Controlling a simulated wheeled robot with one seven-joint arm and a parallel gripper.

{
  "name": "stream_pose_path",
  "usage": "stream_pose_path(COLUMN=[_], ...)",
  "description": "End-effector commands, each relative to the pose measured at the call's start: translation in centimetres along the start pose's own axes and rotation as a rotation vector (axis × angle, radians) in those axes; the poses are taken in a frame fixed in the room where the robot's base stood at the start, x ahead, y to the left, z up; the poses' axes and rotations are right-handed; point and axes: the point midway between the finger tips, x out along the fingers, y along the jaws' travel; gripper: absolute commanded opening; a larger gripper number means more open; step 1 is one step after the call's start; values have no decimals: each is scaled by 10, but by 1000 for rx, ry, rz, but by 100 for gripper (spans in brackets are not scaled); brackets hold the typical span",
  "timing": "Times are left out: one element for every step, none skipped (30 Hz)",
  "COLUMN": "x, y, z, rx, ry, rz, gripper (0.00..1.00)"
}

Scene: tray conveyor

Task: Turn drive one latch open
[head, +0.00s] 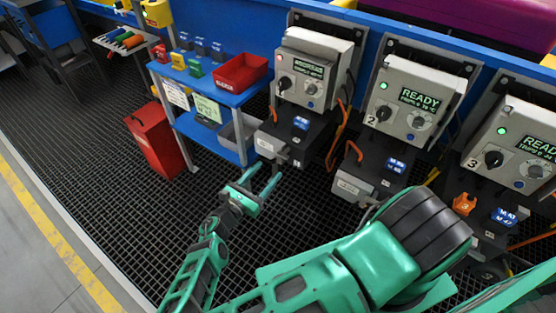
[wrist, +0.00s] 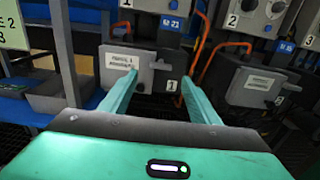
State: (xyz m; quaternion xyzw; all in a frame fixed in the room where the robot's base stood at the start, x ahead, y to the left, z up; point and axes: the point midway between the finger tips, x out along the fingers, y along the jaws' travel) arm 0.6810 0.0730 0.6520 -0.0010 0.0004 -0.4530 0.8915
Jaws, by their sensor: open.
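Drive one's dark lower unit (head: 297,131) stands below the control box marked 1 (head: 309,66). Its pale front plate (head: 266,144) with a printed label also shows in the wrist view (wrist: 119,77). A small grey fitting (wrist: 161,66) at the plate's right side looks like the latch; its exact position is hard to tell. My gripper (head: 263,176) is open and empty, a little in front of and below the plate in the head view. In the wrist view its fingers (wrist: 160,82) point at the unit, one on each side of the fitting, with no clear contact.
Drive two's box (head: 410,100) and drive three's box (head: 518,146) stand to the right, with orange cables (head: 340,130) between units. A blue shelf (head: 228,95) with a red bin (head: 240,72) and a red container (head: 156,138) stand left. The grated floor ahead is clear.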

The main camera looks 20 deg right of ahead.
Motion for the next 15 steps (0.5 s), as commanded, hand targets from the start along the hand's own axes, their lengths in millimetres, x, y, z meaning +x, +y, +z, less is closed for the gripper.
stream_pose_path(x=[11, 17, 24, 29, 34, 41, 46, 50, 55, 59, 62, 66, 69, 71, 73], y=[-1, -1, -1, -1, -1, -1, -1, -1, -1, -1, -1, -1, -1, -1, 0], z=[1, 1, 1, 0, 0, 0, 1, 1, 1, 0, 0, 0, 0, 1, 1], rx=[0, 0, 0, 0, 1, 1, 1, 1, 1, 1, 1, 1, 1, 1, 1], ry=[-4, -4, -3, -3, -2, -3, -3, -2, -2, -2, -1, -1, -1, -1, -1], rz=[-4, -4, -3, -3, -3, -4, -3, -2, -3, -3, -3, -3, -3, -2, -2], gripper=[56, 56, 56, 56, 56, 56, 56, 56, 56, 56, 56, 56, 56, 56, 56])
